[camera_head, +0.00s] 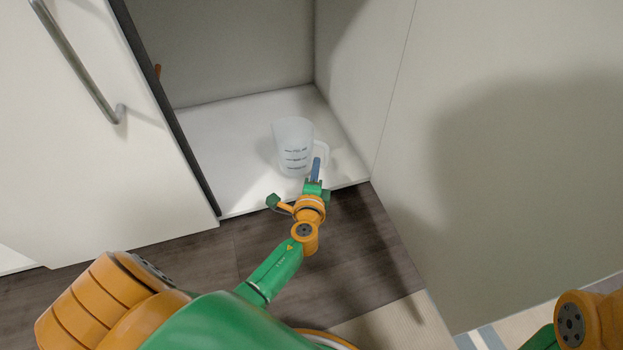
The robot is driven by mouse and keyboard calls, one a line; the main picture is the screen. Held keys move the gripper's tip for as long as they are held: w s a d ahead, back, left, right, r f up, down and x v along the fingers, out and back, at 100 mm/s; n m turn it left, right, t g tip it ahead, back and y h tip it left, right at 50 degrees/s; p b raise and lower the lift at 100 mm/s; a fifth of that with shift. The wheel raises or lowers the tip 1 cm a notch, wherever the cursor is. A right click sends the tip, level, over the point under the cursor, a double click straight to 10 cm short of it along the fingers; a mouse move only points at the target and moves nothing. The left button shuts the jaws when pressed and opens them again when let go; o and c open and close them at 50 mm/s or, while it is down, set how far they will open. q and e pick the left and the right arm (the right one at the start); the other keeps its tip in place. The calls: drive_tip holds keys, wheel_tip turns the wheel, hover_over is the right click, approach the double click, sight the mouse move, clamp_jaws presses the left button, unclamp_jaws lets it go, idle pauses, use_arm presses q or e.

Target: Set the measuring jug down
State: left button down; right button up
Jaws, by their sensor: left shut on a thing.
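The measuring jug (293,148) is a translucent white jug with dark graduation marks. It is upright, inside an open cabinet, over the white cabinet floor (215,140). I cannot tell whether its base touches that floor. My left gripper (316,170) reaches in from the front and is shut on the jug's handle, on the jug's right side. The fingers partly hide the handle. My right arm shows only at the lower right corner, and its gripper is out of view.
A white door panel with a metal handle (82,68) stands left of the opening. The cabinet's inner right wall (358,70) is close to the jug. Free cabinet floor lies left of the jug. Dark wooden floor (365,245) lies in front.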

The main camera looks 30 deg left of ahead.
use_arm(q)
drive_tip(key=shift+f+b, duration=0.75)
drive_tip(key=shift+f, duration=0.95)
drive_tip(key=c, duration=0.9)
unclamp_jaws()
drive_tip(key=shift+r, duration=0.1)
